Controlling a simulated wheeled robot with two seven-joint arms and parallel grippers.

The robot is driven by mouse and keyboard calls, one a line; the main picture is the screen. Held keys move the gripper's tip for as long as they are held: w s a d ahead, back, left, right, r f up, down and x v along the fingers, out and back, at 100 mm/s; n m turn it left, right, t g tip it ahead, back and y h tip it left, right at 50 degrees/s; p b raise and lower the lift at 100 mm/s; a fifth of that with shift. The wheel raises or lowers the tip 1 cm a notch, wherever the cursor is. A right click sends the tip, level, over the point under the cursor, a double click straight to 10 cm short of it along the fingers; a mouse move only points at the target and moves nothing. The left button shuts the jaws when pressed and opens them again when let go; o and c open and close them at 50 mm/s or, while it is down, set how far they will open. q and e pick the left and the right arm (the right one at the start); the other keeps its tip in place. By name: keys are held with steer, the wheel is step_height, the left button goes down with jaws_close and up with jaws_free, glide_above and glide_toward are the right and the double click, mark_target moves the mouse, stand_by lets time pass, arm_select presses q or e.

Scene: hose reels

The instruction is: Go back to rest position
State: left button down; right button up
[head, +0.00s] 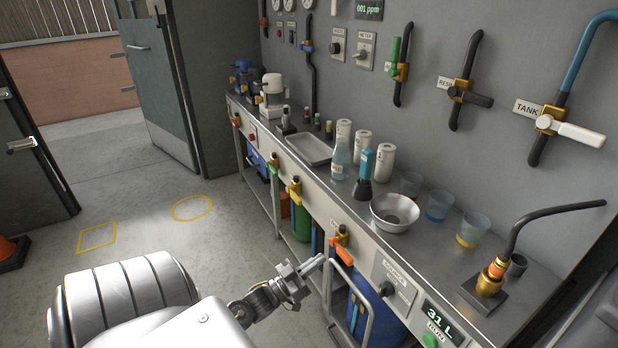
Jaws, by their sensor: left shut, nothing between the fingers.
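My left gripper (312,265) shows in the lower middle of the head view, in front of the bench's front edge. Its fingers are shut with nothing between them. It points right, close to a small orange-handled valve (342,245) on the bench front; whether they touch I cannot tell. My white left arm comes in from the bottom left. My right gripper is not in view.
The metal bench (310,180) runs along the wall, holding a steel bowl (394,212), cups, bottles and a black tap (490,275). Wall valves stick out above. Open floor (130,210) lies left, with a traffic cone (10,250) at the edge.

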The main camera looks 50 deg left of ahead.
arm_select(q)
steer(key=shift+v, duration=1.15)
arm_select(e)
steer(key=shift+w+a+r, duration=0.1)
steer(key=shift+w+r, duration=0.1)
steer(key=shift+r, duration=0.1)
